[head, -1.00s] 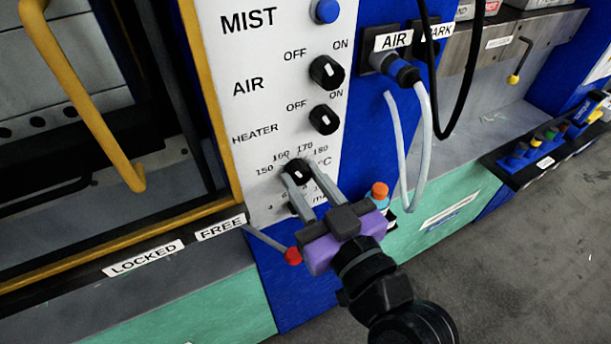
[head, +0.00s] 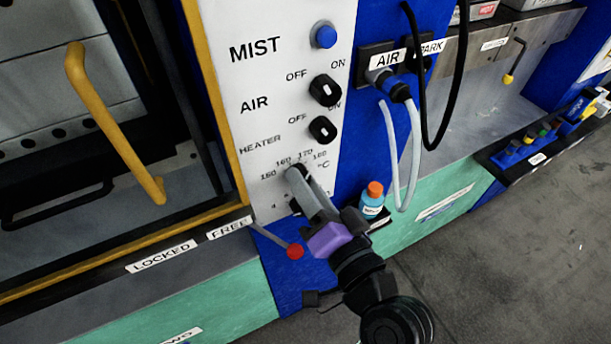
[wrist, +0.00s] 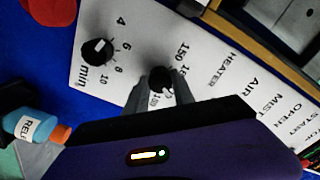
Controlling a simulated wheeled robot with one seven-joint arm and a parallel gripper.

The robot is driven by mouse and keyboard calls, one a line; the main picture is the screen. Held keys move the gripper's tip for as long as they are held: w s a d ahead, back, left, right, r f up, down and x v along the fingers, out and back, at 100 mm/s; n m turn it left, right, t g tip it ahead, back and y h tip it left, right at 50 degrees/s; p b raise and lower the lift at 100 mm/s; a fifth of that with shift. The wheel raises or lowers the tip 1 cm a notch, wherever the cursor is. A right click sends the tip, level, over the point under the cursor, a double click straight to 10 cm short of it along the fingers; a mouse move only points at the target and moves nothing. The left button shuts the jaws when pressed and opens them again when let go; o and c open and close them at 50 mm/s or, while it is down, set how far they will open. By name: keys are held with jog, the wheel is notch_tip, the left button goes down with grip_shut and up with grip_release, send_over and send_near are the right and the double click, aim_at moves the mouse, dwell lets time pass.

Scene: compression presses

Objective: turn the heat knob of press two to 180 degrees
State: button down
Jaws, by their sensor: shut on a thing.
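The heat knob (wrist: 160,77) is a black round knob on the white panel (wrist: 213,68); in the wrist view it sits between the fingers of my gripper (wrist: 160,92). My gripper, with its purple body, also shows in the head view (head: 298,174), its fingers closed about the knob and hiding nearly all of it. The scale around it reads 150, 160, 170 and 180 °C. The knob's pointer is too hidden to read against the scale. A label (head: 180,336) ending in "WO" shows on the green base below.
The heater switch (head: 322,129) and air switch (head: 325,90) are above. A minutes knob (wrist: 97,52) is beside the heat knob. A red-ended lever (head: 295,251) and an orange-capped bottle (head: 372,200) stand close to my gripper. A yellow handle (head: 112,120) is at left.

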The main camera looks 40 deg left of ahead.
jog(key=shift+m+p, duration=2.35)
jog(key=shift+m, duration=1.45)
jog(key=shift+f+m, duration=0.1)
jog(key=shift+m, duration=0.2)
jog(key=c, duration=1.1)
grip_release()
jog(key=shift+o, duration=0.2)
jog(key=b+v, duration=0.2)
jog(key=v, duration=0.6)
jog(key=shift+a, duration=0.1)
